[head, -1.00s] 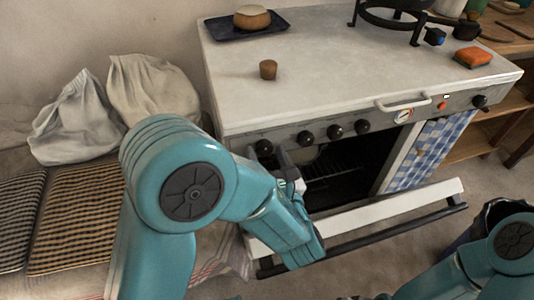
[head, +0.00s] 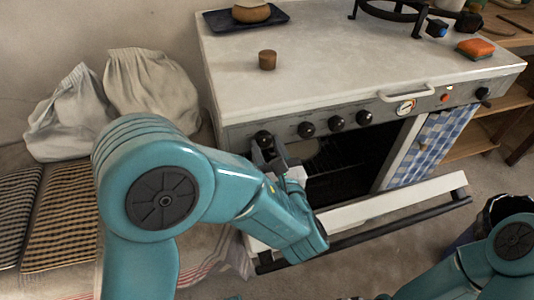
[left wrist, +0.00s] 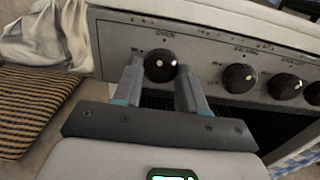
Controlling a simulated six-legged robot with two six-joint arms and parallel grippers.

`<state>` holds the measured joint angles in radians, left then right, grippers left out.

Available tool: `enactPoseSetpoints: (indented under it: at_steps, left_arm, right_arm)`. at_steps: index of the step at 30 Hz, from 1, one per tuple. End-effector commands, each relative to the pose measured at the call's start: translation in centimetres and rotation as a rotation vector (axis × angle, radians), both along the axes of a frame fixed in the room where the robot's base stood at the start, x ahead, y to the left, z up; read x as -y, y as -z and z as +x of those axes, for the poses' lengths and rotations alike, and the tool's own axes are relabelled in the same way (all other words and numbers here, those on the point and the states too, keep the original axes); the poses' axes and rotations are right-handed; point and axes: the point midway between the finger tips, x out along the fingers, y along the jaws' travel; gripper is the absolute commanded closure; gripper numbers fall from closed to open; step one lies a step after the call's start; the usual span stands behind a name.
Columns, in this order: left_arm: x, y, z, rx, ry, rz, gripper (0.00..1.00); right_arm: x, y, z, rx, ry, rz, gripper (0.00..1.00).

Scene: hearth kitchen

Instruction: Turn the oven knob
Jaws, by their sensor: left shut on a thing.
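The oven knob (head: 263,138) is the round black knob at the left end of the stove's front panel. It also shows in the left wrist view (left wrist: 161,66), with a small white mark on its face. My left gripper (head: 267,152) is at this knob, with one finger on each side. In the left wrist view my left gripper (left wrist: 160,80) is shut on the knob.
More black knobs (head: 336,124) sit to the right on the panel. The oven door (head: 390,203) hangs open below, under my left forearm. A cork-like piece (head: 267,60) and a dark tray (head: 222,21) are on the stove top. White sacks (head: 150,85) stand at left.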

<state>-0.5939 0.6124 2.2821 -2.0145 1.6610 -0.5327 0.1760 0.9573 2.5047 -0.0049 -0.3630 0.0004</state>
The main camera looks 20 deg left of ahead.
Motion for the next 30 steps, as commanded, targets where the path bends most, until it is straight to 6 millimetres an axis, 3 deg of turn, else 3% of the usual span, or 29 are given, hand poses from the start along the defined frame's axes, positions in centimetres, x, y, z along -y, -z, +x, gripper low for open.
enactPoseSetpoints:
  at_steps: [1,15,30]
  left_arm:
    - [0.0,0.6,0.0,0.027,0.0,-0.038,0.89]
    - [0.1,0.6,0.1,0.278,0.0,-0.41,0.89]
    - [0.3,0.3,0.1,0.484,0.0,-0.718,0.89]
  right_arm:
    - [0.0,1.2,0.0,0.0,0.0,0.0,1.0]
    - [0.3,6.7,0.4,0.006,0.014,-0.002,1.0]
    - [1.3,11.1,1.4,0.024,0.055,-0.01,1.0]
